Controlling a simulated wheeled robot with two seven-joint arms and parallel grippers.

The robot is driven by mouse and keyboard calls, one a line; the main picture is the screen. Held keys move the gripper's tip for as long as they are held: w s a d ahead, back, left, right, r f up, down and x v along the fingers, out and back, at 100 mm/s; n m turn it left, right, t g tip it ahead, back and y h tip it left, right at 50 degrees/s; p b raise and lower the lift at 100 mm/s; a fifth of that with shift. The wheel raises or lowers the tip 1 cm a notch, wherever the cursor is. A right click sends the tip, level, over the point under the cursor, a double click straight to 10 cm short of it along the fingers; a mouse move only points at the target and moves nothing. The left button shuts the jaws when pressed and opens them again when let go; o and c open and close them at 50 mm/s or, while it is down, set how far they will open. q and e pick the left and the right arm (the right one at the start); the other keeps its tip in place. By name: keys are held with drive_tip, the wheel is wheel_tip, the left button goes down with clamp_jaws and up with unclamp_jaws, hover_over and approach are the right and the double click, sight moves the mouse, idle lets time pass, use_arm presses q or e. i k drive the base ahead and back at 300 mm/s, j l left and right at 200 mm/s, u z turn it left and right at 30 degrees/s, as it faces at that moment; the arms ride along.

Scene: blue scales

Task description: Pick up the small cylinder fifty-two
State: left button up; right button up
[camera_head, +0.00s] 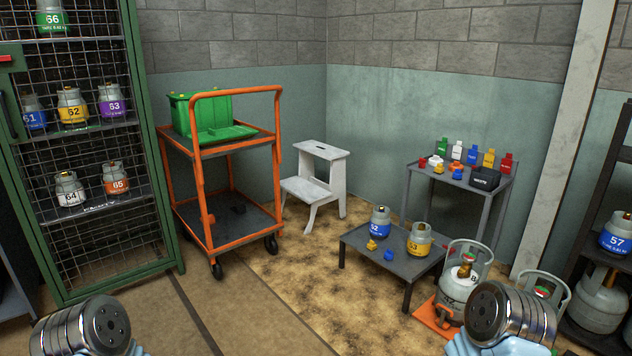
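A small grey cylinder with a blue band that reads 52 (380,222) stands upright on the low dark table (357,266), at its back left. Another small cylinder with a yellow band (72,107) stands in the green cage at the left; its number looks like 52 or 62, and I cannot tell which. Only rounded metal parts of my two arms show at the bottom left and bottom right. The fingers of both grippers are out of view, and nothing of mine touches the cylinders.
A yellow-banded cylinder (419,240) and small yellow and blue pieces share the low table. Larger cylinders (463,279) stand at its right. An orange trolley (203,204) with a green crate (200,113) and a white step stool (316,181) stand behind. Open floor lies in front.

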sight(381, 221)
drive_tip(key=i+z, duration=0.15)
drive_tip(key=i, duration=0.4)
drive_tip(key=i+j+z, duration=0.15)
drive_tip(key=i, duration=0.4)
drive_tip(key=i+j+z, duration=0.15)
drive_tip(key=i, duration=0.4)
drive_tip(key=i+j, duration=0.05)
